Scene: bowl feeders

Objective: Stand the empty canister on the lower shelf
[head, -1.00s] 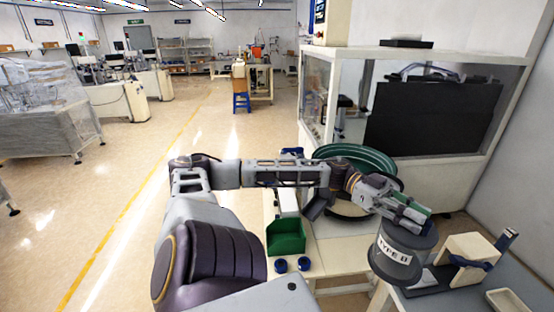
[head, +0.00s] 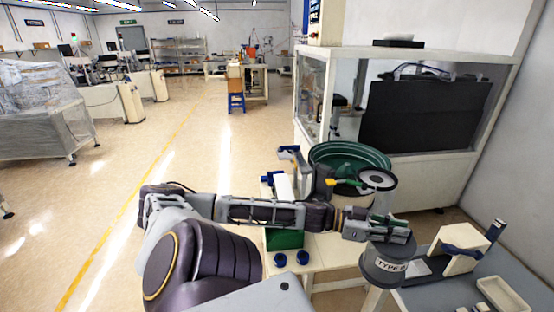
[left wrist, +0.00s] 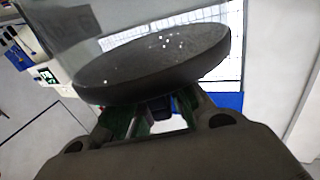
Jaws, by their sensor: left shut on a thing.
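A dark grey canister (head: 386,268) with a white "TYPE" label hangs from my left gripper (head: 400,236), near the corner of the blue-grey bench at lower right. The left gripper is shut on it from above. The canister looks roughly upright. In the left wrist view a dark round face (left wrist: 160,65) of the canister, with several small white specks, lies just beyond the fingers, which it partly hides. I cannot make out a lower shelf for certain. My right gripper is not in view.
A green bowl feeder (head: 350,155) and a round pale-topped part (head: 377,180) stand behind the arm. A cream block in a fixture (head: 460,243) and a tray (head: 502,296) occupy the bench.

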